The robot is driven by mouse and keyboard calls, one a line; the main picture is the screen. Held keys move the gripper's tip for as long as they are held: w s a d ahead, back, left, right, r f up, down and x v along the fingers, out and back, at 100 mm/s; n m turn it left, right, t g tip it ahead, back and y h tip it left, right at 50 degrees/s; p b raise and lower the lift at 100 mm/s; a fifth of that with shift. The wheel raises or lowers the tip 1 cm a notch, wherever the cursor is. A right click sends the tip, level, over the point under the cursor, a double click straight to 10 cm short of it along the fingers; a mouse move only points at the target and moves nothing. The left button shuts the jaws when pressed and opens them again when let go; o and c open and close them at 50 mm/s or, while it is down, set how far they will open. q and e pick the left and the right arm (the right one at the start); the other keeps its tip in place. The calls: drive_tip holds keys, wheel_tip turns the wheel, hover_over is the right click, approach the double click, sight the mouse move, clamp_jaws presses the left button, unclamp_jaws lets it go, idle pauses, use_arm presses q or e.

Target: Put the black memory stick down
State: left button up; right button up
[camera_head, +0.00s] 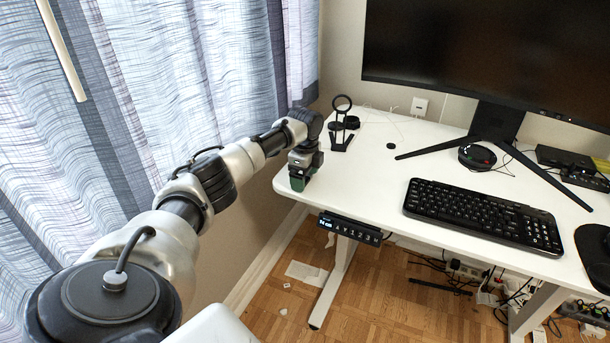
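My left gripper (298,183) points down over the left front corner of the white desk (355,190). Its tips look green and dark and are close to the desktop. At this size I cannot tell whether its fingers are open or shut, or whether they touch the surface. I cannot make out the black memory stick; anything between the fingers is hidden or too small to tell. My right gripper is not in view.
A black stand with a ring (342,125) is just behind the gripper. A small black disc (391,146) lies to its right. A black keyboard (480,214) and a monitor (480,50) are further right. Bare desktop lies between gripper and keyboard. A curtain (170,80) hangs at left.

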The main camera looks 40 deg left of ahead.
use_arm(q)
wheel_tip(320, 180, up, 12)
drive_tip(key=p, duration=0.1)
drive_tip(key=shift+r, duration=0.15)
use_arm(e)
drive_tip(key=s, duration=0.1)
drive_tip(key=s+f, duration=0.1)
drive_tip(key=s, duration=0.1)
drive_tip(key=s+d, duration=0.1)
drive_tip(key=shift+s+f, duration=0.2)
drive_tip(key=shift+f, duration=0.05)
